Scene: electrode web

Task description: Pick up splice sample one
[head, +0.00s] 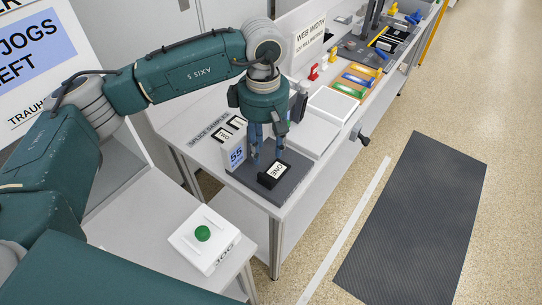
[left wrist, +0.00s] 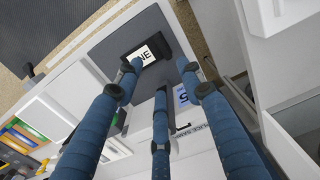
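Splice sample one is a small black block with a white label reading ONE (head: 275,172). It rests on a dark grey pad (head: 264,192) at the near end of the bench. In the left wrist view the block (left wrist: 160,41) lies past the fingertips, its label partly covered by a finger. My left gripper (head: 267,150) points down just behind the block in the head view. Its three blue fingers (left wrist: 160,78) are spread apart with nothing seen between them. I cannot tell whether a finger touches the block. My right gripper is not in view.
A rack marked SPLICE SAMPLES (head: 208,128) with more labelled black blocks and a white box marked 55 (head: 237,156) stand close left of the gripper. A white tray (head: 333,104) lies to the right. A white box with a green button (head: 203,233) stands nearer me.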

